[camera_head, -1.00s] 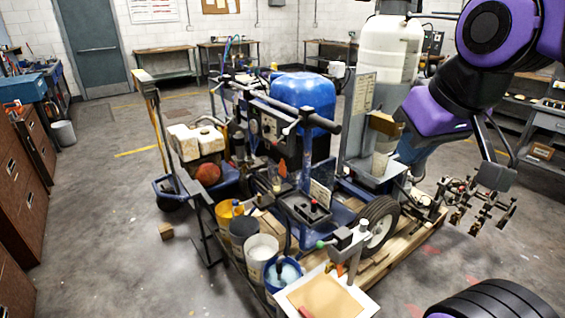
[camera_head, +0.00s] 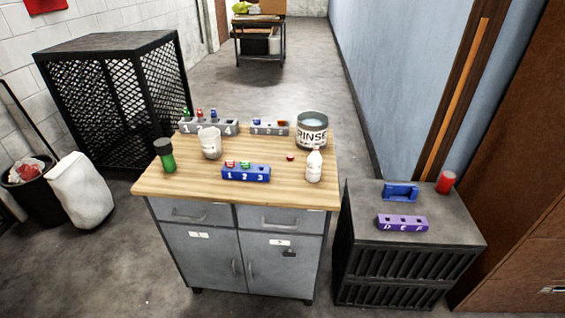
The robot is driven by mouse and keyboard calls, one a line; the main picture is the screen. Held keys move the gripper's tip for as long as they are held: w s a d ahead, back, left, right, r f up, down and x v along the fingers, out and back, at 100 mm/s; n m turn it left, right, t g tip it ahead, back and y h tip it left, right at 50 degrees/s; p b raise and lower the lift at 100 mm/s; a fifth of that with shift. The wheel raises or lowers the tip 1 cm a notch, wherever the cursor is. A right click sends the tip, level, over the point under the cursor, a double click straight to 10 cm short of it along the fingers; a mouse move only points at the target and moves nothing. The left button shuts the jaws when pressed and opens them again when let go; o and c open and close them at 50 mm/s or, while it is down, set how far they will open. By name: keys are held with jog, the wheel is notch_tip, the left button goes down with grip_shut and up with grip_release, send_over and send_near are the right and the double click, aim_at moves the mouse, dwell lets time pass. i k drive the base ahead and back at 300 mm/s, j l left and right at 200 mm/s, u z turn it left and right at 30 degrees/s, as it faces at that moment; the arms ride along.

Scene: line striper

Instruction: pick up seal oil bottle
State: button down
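A small white bottle (camera_head: 314,167) with a narrow top stands upright near the right front of the wooden-topped cabinet (camera_head: 210,189). A green bottle with a black cap (camera_head: 167,157) stands at the cabinet's left edge. No label reading seal oil is legible on either, so I cannot tell which one is the seal oil bottle. My gripper and arm are not in view.
On the cabinet are a blue numbered rack (camera_head: 246,175), grey racks (camera_head: 210,127), a white cup (camera_head: 209,142) and a RINSE tub (camera_head: 312,129). A dark side stand (camera_head: 450,228) is at right. A mesh cage (camera_head: 118,95) is behind left. Floor in front is mostly clear.

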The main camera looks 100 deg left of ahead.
aim_at(313, 165)
jog(key=u, duration=2.9)
jog(key=z, duration=3.45)
jog(key=u, duration=3.45)
